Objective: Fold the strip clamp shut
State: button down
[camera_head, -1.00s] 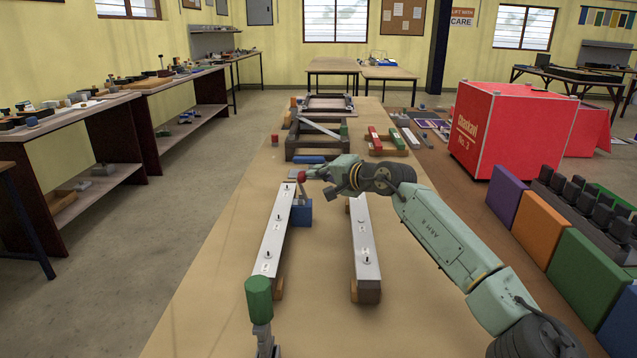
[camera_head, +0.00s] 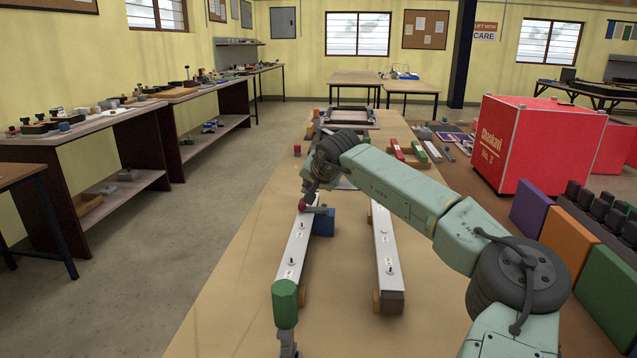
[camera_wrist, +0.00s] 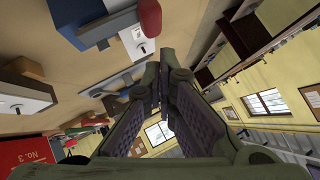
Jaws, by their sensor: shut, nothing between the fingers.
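The strip clamp's lever, with a red knob (camera_head: 303,205), leans left from the blue block (camera_head: 324,222) over the far end of the left metal strip (camera_head: 293,250). In the wrist view the red knob (camera_wrist: 150,17) hangs at the top beside the fingers, and the blue block (camera_wrist: 75,25) is at upper left. My gripper (camera_head: 312,190) is just above the knob in the head view; its fingers (camera_wrist: 163,88) are shut and empty. I cannot tell whether they touch the knob. My arm hides part of the area behind the clamp.
A green-handled clamp (camera_head: 285,305) stands upright at the near end of the left strip. A second strip (camera_head: 384,250) lies to the right. Bare tabletop (camera_head: 345,290) shows between them. A red box (camera_head: 535,150) stands at the right; a frame (camera_head: 350,117) lies at the back.

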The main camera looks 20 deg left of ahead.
jog(key=shift+s+a+f+b, duration=0.15)
jog(key=shift+a+f+b, duration=0.05)
jog(key=shift+a+f, duration=0.25)
jog(key=shift+s+a+f+b, duration=0.15)
jog(key=shift+a+f, duration=0.2)
jog(key=shift+a, duration=0.15)
jog(key=shift+r, duration=0.1)
